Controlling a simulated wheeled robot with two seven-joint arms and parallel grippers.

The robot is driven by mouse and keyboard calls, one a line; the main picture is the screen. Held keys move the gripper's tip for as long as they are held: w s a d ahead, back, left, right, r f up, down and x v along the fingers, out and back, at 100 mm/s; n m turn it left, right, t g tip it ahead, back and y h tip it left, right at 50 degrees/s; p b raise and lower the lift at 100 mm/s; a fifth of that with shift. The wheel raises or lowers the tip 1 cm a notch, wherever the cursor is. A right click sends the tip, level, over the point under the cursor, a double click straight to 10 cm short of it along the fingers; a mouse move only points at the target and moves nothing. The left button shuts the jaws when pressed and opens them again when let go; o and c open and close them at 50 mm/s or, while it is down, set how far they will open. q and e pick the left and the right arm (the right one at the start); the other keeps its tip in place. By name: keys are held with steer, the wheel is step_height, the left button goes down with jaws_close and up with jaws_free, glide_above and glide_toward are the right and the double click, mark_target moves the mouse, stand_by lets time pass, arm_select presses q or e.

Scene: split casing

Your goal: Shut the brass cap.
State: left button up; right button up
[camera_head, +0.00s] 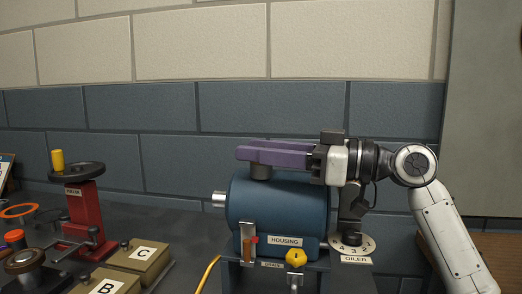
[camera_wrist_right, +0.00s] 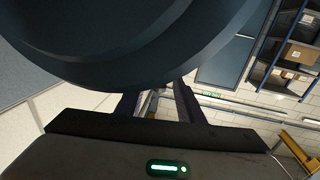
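The blue cylindrical housing (camera_head: 275,208), labelled HOUSING, stands on a bench with a short dark neck (camera_head: 261,172) on top. I cannot clearly make out a brass cap; it may be hidden behind my right gripper. My right gripper (camera_head: 244,153) lies level above the housing, its purple fingers pointing left over the neck. In the right wrist view its fingers (camera_wrist_right: 158,96) stand apart with a gap between them, and a large dark round surface (camera_wrist_right: 140,45) fills the top. I cannot tell whether the fingers touch the neck. My left gripper is not in view.
A numbered dial (camera_head: 352,243) labelled OILER sits right of the housing. A yellow knob (camera_head: 295,257) and a latch (camera_head: 247,242) are on its front. A red stand (camera_head: 85,215) with a handwheel and boxes marked C (camera_head: 140,257) and B (camera_head: 106,285) stand left. A brick wall is behind.

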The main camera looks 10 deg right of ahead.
steer(key=shift+r, duration=0.1)
step_height(320, 180, up, 10)
steer(key=shift+f+p, duration=0.1)
steer(key=shift+p, duration=0.7)
